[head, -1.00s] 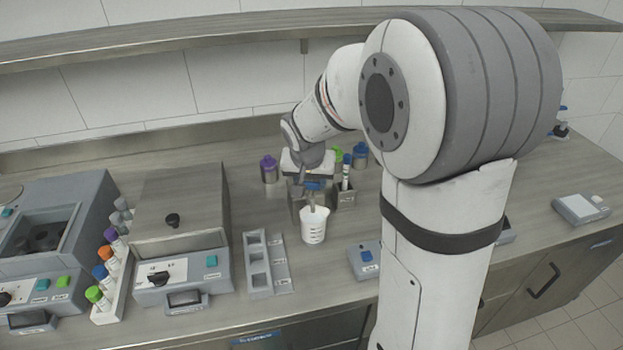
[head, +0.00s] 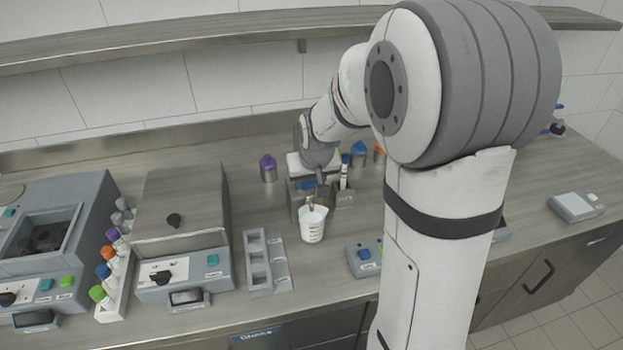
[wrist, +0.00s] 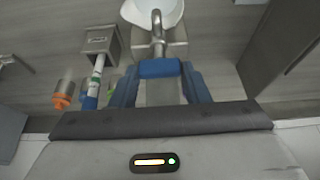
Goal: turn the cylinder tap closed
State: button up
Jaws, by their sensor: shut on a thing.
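The filler's grey metal body (head: 298,204) stands on the counter, with its curved metal spout (wrist: 157,32) over the white cup (head: 312,226). The cup stands upright in front of the filler; its top also shows in the wrist view (wrist: 150,8). The tap's blue handle (wrist: 160,68) lies between my gripper's two blue fingers (wrist: 158,88). My gripper, also in the head view (head: 307,181), is shut on this handle. The valve inside is hidden, and I cannot see whether liquid flows.
A small holder (head: 345,197) with a tube stands right beside the filler. Purple (head: 268,168) and blue (head: 358,155) capped bottles stand behind. A grey rack (head: 257,262) is left of the cup, a blue-button box (head: 364,256) to its right.

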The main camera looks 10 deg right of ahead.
jog(key=o, duration=1)
jog(key=shift+r, duration=0.1)
jog(key=v, duration=0.7)
jog(key=shift+s+r+b, duration=0.15)
jog(key=shift+r+b, duration=0.1)
jog(key=shift+b, duration=0.15)
jog(key=shift+g, duration=0.7)
jog(key=s, duration=2)
jog(key=shift+s+d, duration=0.3)
